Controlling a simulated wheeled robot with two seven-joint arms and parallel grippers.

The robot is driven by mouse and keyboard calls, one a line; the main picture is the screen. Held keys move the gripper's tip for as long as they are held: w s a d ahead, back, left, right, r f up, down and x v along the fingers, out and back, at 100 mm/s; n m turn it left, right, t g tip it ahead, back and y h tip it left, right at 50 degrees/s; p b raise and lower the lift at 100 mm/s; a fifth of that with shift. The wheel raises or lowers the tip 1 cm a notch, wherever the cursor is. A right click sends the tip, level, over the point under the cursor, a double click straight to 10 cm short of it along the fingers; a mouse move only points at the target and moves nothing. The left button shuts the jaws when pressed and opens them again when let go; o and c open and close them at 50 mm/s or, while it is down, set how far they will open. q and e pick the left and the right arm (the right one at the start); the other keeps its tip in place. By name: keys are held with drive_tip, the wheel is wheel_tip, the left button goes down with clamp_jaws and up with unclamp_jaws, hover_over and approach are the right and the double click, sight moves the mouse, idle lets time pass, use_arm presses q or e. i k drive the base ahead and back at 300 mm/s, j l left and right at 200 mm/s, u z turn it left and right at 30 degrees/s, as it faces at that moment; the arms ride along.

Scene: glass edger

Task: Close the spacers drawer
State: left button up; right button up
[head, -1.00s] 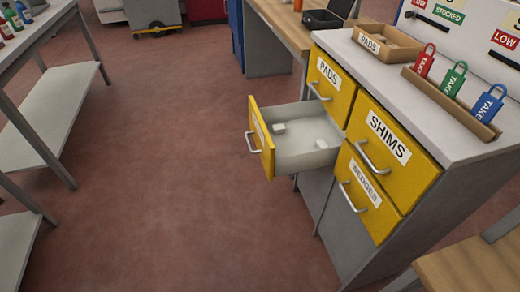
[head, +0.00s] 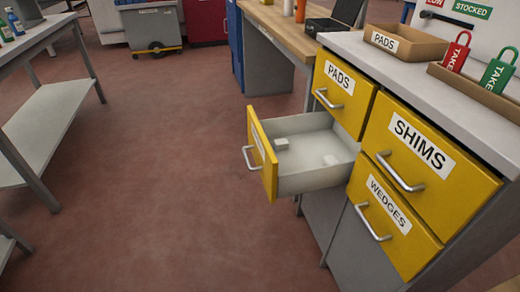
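One yellow-fronted drawer (head: 262,152) stands pulled out of the cabinet, below the PADS drawer (head: 342,90). Its label faces away and cannot be read from here. It has a silver handle (head: 249,159), and small white blocks (head: 281,144) lie in its grey tray. The SHIMS drawer (head: 430,155) and the WEDGES drawer (head: 393,213) are shut. Neither of my grippers is in the head view.
A wooden bench (head: 280,22) stands behind. A grey shelf table (head: 50,120) is at left. The floor (head: 150,200) before the drawer is clear.

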sight(299, 169)
drive_tip(key=i, duration=0.85)
